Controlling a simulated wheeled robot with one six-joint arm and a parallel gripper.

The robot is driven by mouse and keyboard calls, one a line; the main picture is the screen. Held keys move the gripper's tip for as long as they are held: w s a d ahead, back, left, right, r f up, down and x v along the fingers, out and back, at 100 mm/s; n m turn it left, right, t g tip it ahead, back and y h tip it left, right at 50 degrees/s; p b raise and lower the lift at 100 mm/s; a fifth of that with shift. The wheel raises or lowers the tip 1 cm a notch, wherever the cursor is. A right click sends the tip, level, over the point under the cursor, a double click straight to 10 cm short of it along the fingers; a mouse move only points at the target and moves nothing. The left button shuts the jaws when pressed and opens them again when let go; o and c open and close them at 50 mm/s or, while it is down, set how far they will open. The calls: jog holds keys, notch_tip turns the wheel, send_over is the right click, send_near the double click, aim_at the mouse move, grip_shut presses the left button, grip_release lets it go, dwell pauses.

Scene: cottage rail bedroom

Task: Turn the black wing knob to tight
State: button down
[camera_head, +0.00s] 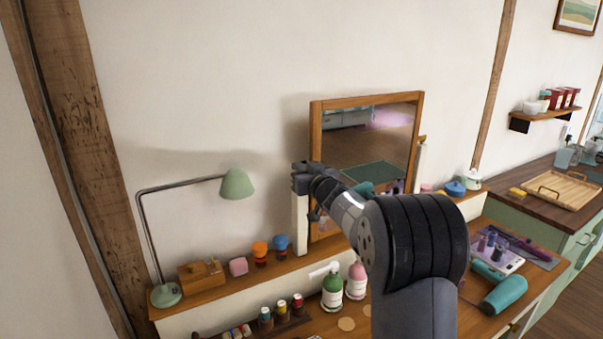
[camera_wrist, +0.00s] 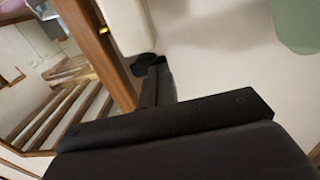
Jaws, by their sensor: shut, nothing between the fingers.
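My gripper (camera_head: 303,178) is shut and empty beside the left edge of the wood-framed mirror (camera_head: 317,135), above a white post (camera_head: 299,228). In the wrist view my dark gripper (camera_wrist: 157,78) points up toward a small black shape (camera_wrist: 143,64) at the end of the white post (camera_wrist: 125,25). This shape looks like the black wing knob, but its wings and angle cannot be made out. It lies close to the fingertips, and I cannot tell whether they touch. In the head view the knob cannot be clearly told apart from my gripper.
A desk lamp (camera_head: 237,184) stands on the shelf at left. A wooden box (camera_head: 201,274), a pink block (camera_head: 238,266) and bottles (camera_head: 332,290) stand below the gripper. A teal dryer (camera_head: 505,293) lies at right. The wall above is clear.

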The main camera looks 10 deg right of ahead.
jog(key=shift+a+f+m+h+b, duration=0.2)
jog(key=shift+m+h+b, duration=0.45)
jog(key=shift+b, duration=1.2)
jog(key=h+b, duration=0.1)
jog(key=b, duration=0.3)
jog(key=m+h+b, duration=0.1)
jog(key=b, duration=0.3)
jog(key=shift+w+a+f+m+t+h, duration=0.15)
jog(key=shift+a+m+t+h, duration=0.1)
jog(key=shift+t+h, duration=0.15)
jog(key=h+b, duration=0.1)
jog(key=b, duration=0.4)
jog(key=m+h+b, duration=0.1)
jog(key=b, duration=0.4)
jog(key=shift+a+r, duration=0.2)
jog(key=shift+a, duration=0.05)
jog(key=shift+w+a+r+m+b, duration=0.1)
jog(key=shift+a+m+b, duration=0.1)
jog(key=shift+m+b, duration=0.1)
